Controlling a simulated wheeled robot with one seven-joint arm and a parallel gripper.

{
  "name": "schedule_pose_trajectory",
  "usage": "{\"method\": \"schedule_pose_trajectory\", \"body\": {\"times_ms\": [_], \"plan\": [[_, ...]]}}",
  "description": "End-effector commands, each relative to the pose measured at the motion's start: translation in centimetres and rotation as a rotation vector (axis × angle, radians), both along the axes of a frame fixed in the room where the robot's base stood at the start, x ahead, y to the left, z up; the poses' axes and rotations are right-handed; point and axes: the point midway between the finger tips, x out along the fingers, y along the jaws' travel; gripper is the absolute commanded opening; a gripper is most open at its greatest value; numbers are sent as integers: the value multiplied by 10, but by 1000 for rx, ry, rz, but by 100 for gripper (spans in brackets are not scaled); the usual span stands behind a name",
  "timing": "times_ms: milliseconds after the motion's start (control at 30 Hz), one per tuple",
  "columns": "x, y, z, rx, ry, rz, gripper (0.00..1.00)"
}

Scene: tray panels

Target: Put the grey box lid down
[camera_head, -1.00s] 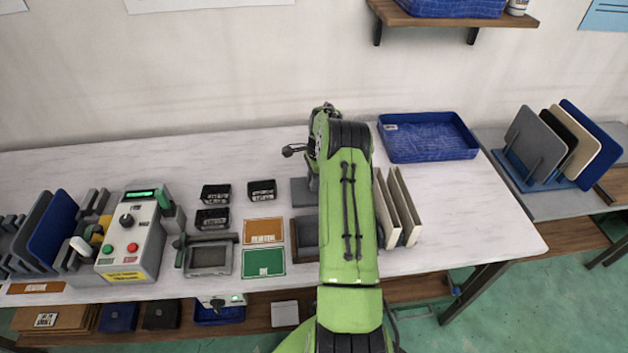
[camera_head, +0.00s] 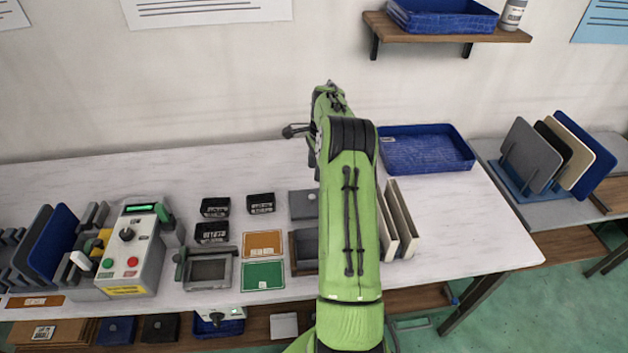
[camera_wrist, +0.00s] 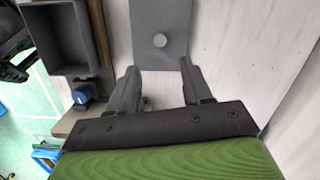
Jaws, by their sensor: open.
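The grey box lid (camera_wrist: 160,18) is a flat grey plate with a small round knob (camera_wrist: 160,40). It lies on the white table, and its left part shows beside my arm in the head view (camera_head: 301,206). The grey box (camera_wrist: 74,70) is an open-topped tray to the left of the lid in the wrist view; it is partly hidden by my arm in the head view (camera_head: 304,240). My gripper (camera_wrist: 158,69) is open, its two fingers apart near the lid's lower edge in the wrist view. Nothing is between the fingers. My arm hides the fingertips in the head view.
An orange card (camera_head: 262,244) and a green card (camera_head: 263,276) lie left of the box. Several black bins (camera_head: 212,233) stand behind them. Cream panels (camera_head: 402,218) stand right of my arm. A blue tray (camera_head: 428,163) sits at the back right; the table's right end is clear.

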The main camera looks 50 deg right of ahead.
Motion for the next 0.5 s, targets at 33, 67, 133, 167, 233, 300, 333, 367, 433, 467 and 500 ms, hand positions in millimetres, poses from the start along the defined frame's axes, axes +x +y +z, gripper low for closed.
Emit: {"method": "schedule_pose_trajectory", "body": {"times_ms": [33, 67, 133, 167, 233, 300, 333, 367, 433, 467, 500], "plan": [[-1, -1, 7, 1, 1, -1, 49], [-1, -1, 9, 1, 1, -1, 49], [1, 2, 17, -6, -2, 16, 49], [3, 7, 24, -13, -5, 39, 49], [10, 28, 50, -47, -19, 146, 49], [15, 64, 87, -101, -39, 312, 49], [15, 82, 103, -125, -48, 394, 49], [14, 100, 118, -151, -57, 474, 49], [5, 141, 150, -206, -78, 657, 49], [-1, 158, 163, -231, -89, 733, 49], [-11, 180, 177, -262, -102, 833, 49]]}}
